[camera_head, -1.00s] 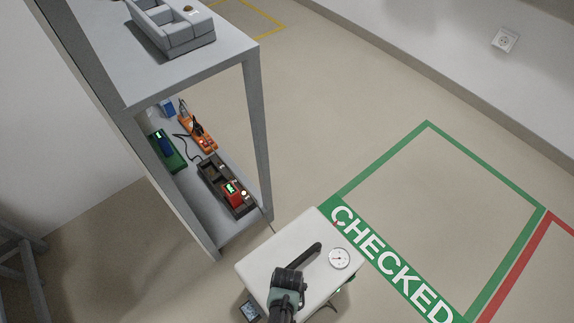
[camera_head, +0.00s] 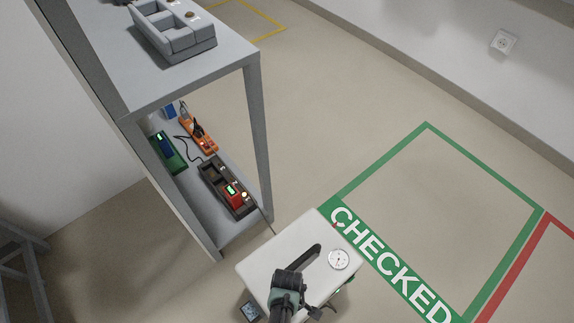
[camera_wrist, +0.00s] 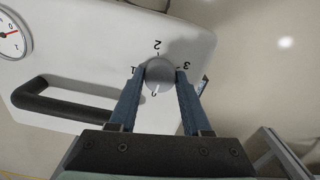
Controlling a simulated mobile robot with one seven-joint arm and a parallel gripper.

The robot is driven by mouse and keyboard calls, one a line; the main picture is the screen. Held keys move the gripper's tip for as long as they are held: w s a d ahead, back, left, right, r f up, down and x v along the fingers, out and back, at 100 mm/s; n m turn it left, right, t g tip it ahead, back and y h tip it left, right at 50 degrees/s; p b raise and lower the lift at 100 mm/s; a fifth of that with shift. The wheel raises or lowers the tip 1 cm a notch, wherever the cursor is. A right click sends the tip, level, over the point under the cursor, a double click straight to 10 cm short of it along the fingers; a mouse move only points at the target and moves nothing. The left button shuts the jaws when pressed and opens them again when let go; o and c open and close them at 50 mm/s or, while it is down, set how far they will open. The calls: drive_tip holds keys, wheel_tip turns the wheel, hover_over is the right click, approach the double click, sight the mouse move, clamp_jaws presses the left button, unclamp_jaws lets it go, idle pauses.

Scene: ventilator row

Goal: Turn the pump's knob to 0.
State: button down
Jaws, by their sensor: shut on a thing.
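The pump is a white box (camera_head: 268,258) with a black bar handle (camera_head: 305,262) and a round gauge (camera_head: 338,259); its panel (camera_wrist: 90,70) fills the left and middle of the wrist view. There the round grey knob (camera_wrist: 159,72) sits with 1 at its left, 2 above, 3 at its right and 0 below. My gripper (camera_wrist: 158,79) is shut on the knob, one finger on each side. A white mark on the knob's lower edge points down, close to the 0; I cannot tell whether it lines up exactly. In the head view my arm hides the knob.
A grey shelf (camera_head: 258,140) stands left of the pump, with a dark tray (camera_head: 212,190), an orange device (camera_head: 200,136) and a green device (camera_head: 169,154) on its lower board. The floor inside the green CHECKED outline (camera_head: 433,200) is clear.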

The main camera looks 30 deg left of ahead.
drive_tip(key=shift+n, duration=0.4)
drive_tip(key=shift+c, duration=1.7)
unclamp_jaws()
drive_tip(key=shift+r, duration=0.1)
wheel_tip(320, 180, up, 13)
drive_tip(key=p, duration=0.7)
